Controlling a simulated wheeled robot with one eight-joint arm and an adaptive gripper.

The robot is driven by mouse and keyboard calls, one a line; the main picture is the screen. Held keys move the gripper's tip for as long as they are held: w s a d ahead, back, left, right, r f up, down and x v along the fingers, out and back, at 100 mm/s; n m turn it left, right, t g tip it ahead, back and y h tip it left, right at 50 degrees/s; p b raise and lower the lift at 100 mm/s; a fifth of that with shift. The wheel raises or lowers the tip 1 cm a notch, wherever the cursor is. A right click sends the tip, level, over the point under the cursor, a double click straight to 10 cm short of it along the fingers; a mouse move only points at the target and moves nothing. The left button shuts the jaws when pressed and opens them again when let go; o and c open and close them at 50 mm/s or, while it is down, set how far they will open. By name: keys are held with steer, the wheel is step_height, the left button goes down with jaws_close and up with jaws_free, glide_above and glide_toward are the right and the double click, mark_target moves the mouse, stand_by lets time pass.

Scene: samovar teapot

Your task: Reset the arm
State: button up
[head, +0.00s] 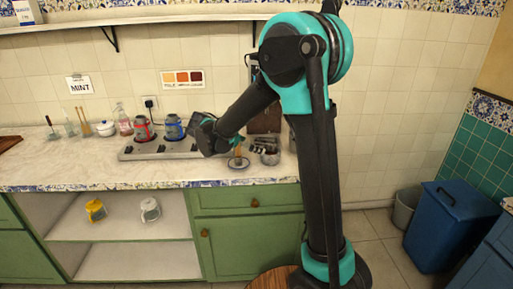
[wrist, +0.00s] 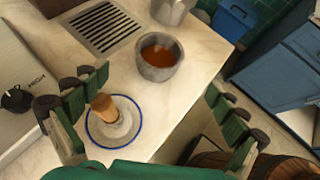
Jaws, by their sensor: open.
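My gripper (wrist: 155,88) is open and empty in the wrist view, its two green fingers with dark pads spread wide apart. In the head view the gripper (head: 212,138) hangs over the counter, just right of the burner unit (head: 160,151).
A grey cup of brown liquid (wrist: 158,60) stands on the counter near a slotted grille (wrist: 103,27). A red pot (head: 142,128) and a blue pot (head: 174,127) stand on the burner unit. Yellow (head: 96,210) and white (head: 149,209) pots are on the lower shelf. A blue bin (head: 447,225) is right.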

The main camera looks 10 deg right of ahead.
stand_by(0.3)
steer(key=s+d+f+m, duration=0.1)
steer(key=d, duration=0.1)
steer(key=s+d+f+m+y, duration=0.1)
steer(key=s+d+m, duration=0.1)
steer(key=s+d+f+m+g+y, duration=0.1)
steer(key=s+d, duration=0.1)
steer(key=shift+s+d+m, duration=0.2)
steer(key=shift+s+m, duration=0.05)
steer(key=shift+m, duration=0.15)
steer(key=s+d+f+m+y, duration=0.2)
steer(key=s+f+m, duration=0.3)
steer(key=s+m, duration=0.4)
steer(key=s+d+f+m+y, duration=0.2)
steer(key=s+f+m+y, duration=0.3)
steer(key=s+m, duration=0.5)
steer(key=shift+s+d+f+g+y, duration=0.2)
steer(key=shift+s+f+g+y, duration=0.1)
steer(key=shift+s, duration=0.85)
